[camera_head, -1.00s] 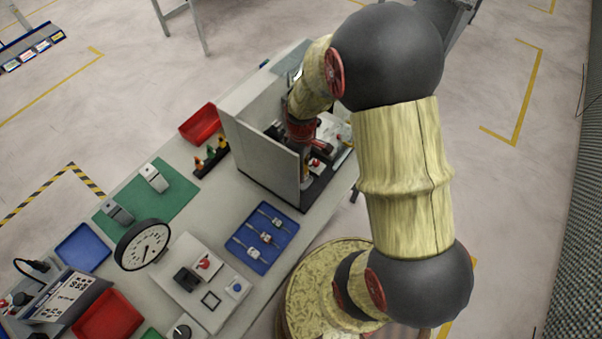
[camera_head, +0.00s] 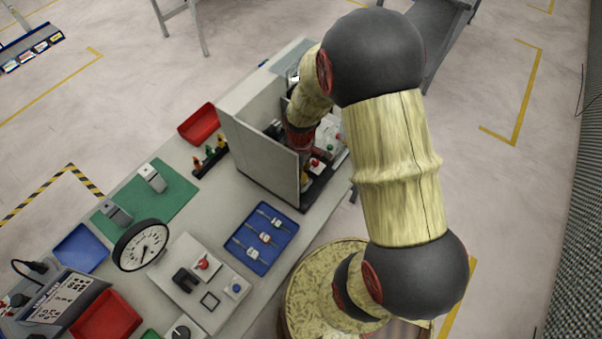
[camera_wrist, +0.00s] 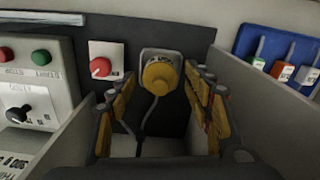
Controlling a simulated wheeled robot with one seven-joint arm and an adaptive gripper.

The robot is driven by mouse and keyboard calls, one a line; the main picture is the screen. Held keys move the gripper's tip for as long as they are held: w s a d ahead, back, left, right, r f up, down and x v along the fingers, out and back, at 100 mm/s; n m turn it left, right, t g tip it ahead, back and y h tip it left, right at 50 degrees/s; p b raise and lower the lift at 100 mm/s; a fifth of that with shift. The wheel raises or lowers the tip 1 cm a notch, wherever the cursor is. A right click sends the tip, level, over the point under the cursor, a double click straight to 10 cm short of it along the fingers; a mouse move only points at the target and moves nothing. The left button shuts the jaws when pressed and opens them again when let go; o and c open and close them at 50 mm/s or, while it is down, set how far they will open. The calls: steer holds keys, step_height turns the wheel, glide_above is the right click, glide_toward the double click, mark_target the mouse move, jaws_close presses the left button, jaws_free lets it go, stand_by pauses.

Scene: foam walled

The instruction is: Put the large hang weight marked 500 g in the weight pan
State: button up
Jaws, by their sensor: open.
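My gripper (camera_wrist: 160,112) is open in the wrist view, its dark and yellow fingers on either side. Beyond and between the fingers is a round yellow knob-like piece (camera_wrist: 158,75) on a grey block, with a dark cord below it; I see no contact with the fingers. In the head view my gripper is hidden inside the walled booth. I cannot make out a weight marked 500 g or a weight pan in either view. No label can be read on the yellow piece.
The booth's grey wall (camera_head: 262,150) stands close to my arm. A red knob (camera_wrist: 101,67) and a control box (camera_wrist: 28,85) are left of my fingers. A blue tray (camera_head: 240,255) of small tools lies outside the booth, also in the wrist view (camera_wrist: 243,45).

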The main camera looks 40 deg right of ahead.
step_height(320, 180, up, 12)
steer(key=p, duration=0.1)
steer(key=shift+r+p, duration=0.15)
steer(key=shift+p, duration=0.15)
stand_by(0.4)
stand_by(0.4)
